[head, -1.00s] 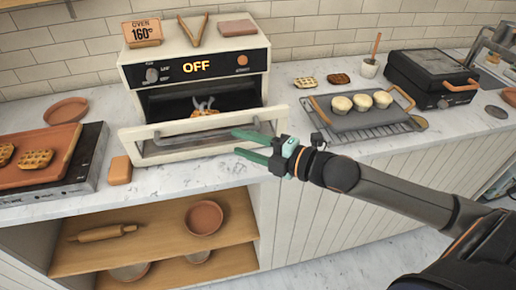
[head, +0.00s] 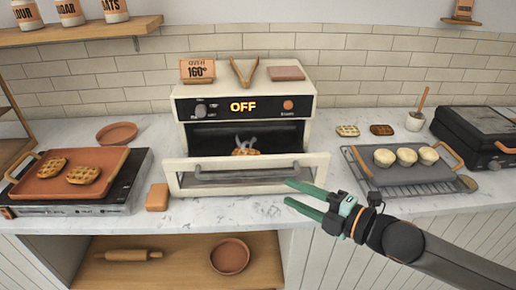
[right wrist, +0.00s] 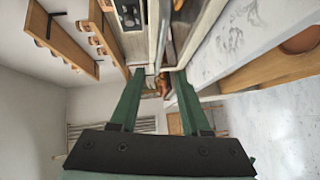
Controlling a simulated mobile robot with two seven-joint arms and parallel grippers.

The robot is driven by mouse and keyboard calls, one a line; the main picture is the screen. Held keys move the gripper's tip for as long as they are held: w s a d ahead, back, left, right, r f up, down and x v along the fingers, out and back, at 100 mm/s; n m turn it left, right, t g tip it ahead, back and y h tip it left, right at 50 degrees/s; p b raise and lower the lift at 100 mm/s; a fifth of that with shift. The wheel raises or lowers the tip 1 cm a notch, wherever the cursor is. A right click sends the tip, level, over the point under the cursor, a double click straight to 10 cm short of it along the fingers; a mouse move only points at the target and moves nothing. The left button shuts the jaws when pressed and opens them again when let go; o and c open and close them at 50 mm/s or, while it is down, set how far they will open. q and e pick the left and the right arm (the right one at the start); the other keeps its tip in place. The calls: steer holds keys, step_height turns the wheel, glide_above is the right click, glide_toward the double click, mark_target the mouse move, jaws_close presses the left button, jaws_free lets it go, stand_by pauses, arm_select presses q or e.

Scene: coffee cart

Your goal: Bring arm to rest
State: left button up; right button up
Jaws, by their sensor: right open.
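My right gripper (head: 297,192) has green fingers spread apart with nothing between them. It is in front of the right side of the oven's lowered door (head: 247,180), above the counter's front edge. In the right wrist view, my right gripper (right wrist: 155,80) also shows two parted green fingers. The oven (head: 250,92) reads OFF, and a browned item (head: 245,151) is visible inside it. My left gripper is not in view.
A tray (head: 62,188) with two waffles sits on a flat appliance at left. A rack with a grey tray (head: 425,175) and three pale cups is at right, beside a black grill (head: 480,130). Shelves (head: 180,262) are below the counter.

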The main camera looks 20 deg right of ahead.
steer(key=s+d+f+m+g+h, duration=0.1)
steer(key=s+f+m+h, duration=0.1)
steer(key=f+m, duration=0.45)
steer(key=s+d+f+m+h, duration=0.15)
steer(key=f+m, duration=0.25)
steer(key=f, duration=0.5)
steer(key=s+a+f+m+g+h, duration=0.1)
steer(key=s+a+f+m+g, duration=0.1)
steer(key=s+a+f+m, duration=0.2)
steer(key=s+a+f+m+g+h+p, duration=0.1)
steer(key=s+a+f+m, duration=0.3)
steer(key=f, duration=0.7)
steer(key=s+m+g, duration=0.1)
steer(key=s+m, duration=0.1)
steer(key=s, duration=0.1)
steer(key=shift+s+a, duration=0.2)
steer(key=shift+s, duration=0.1)
